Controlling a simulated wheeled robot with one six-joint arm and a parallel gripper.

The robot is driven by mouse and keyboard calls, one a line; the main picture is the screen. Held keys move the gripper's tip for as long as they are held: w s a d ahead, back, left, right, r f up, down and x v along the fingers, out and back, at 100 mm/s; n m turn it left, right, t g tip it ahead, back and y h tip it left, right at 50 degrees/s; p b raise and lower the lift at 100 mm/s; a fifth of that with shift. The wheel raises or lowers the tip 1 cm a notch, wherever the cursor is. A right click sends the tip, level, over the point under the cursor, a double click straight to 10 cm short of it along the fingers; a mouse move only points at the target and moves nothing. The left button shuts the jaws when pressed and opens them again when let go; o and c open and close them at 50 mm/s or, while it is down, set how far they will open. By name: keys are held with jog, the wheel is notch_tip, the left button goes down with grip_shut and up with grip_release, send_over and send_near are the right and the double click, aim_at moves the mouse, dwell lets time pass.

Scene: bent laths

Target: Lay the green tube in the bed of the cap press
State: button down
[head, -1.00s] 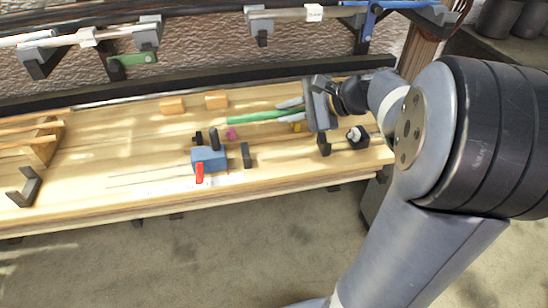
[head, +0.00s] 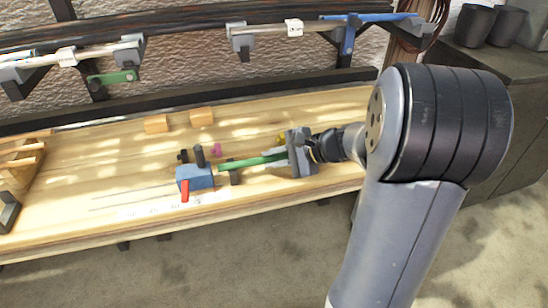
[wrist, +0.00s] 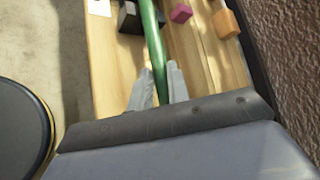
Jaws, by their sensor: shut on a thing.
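The green tube (head: 248,162) is held by my gripper (head: 286,157) near its right end and points left. In the head view its left end is close to the blue cap press (head: 195,178), which has a red lever (head: 185,191) and a dark post. A black support (head: 235,174) stands just right of the press, below the tube; I cannot tell whether they touch. In the wrist view the tube (wrist: 152,40) runs up from between the gripper's grey fingers (wrist: 158,90), beside a black block (wrist: 130,17). The tube's right end is hidden by the gripper.
Two orange blocks (head: 202,117) lie at the back of the bench, and a pink piece (head: 216,149) lies behind the tube. A wall rack (head: 270,28) with rods runs above. Wooden racks (head: 20,163) stand at the left.

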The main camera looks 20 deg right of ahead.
jog(key=shift+f, duration=0.25)
jog(key=c, duration=1.8)
grip_release()
jog(key=o, duration=0.5)
jog(key=shift+c, duration=0.2)
jog(key=shift+d+r, duration=0.1)
jog(key=shift+r, duration=0.35)
jog(key=v, duration=1.1)
jog(key=shift+s+d+p, duration=0.25)
jog(key=shift+s+p, duration=0.05)
jog(key=shift+p, duration=0.05)
